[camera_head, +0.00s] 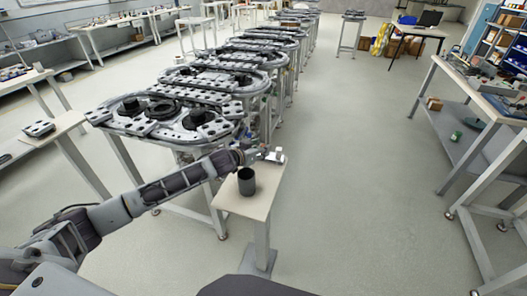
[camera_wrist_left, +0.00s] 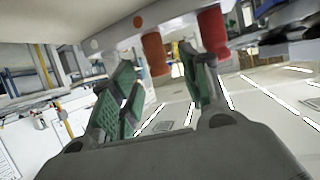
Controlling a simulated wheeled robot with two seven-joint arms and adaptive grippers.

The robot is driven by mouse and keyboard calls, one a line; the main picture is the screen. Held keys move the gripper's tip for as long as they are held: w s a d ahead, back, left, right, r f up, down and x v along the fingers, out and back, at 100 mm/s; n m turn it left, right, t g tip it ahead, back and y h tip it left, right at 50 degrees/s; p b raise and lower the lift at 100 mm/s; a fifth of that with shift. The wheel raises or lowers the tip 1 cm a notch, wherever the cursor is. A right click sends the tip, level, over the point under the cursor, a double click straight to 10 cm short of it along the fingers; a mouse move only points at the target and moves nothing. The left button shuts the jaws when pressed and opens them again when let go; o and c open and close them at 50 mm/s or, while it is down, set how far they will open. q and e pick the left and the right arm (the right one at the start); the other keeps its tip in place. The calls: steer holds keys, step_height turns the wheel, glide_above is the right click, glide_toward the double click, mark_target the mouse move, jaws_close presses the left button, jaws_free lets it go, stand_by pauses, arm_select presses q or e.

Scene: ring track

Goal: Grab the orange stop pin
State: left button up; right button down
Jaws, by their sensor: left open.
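Two pins hang under the grey track edge in the left wrist view. An orange-red pin (camera_wrist_left: 154,54) shows between my finger tips in the picture, and a redder pin (camera_wrist_left: 213,32) shows beside and above the right finger. My left gripper (camera_wrist_left: 156,68) is open, with green pads facing each other and nothing held. I cannot tell how far the pins are from the pads. In the head view my left gripper (camera_head: 254,156) is at the near right end of the ring track (camera_head: 165,110), low beside its rim. The pins cannot be made out there. My right gripper is not in view.
A small stand (camera_head: 233,203) with a dark cup (camera_head: 246,183) is just in front of my left gripper. More track units stretch away behind. A workbench (camera_head: 470,95) stands at the right. The floor between is clear.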

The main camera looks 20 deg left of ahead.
arm_select(q)
steer(key=shift+x, duration=1.45)
steer(key=shift+w, duration=0.25)
steer(key=c, duration=0.9)
jaws_close()
steer(key=shift+r, duration=0.1)
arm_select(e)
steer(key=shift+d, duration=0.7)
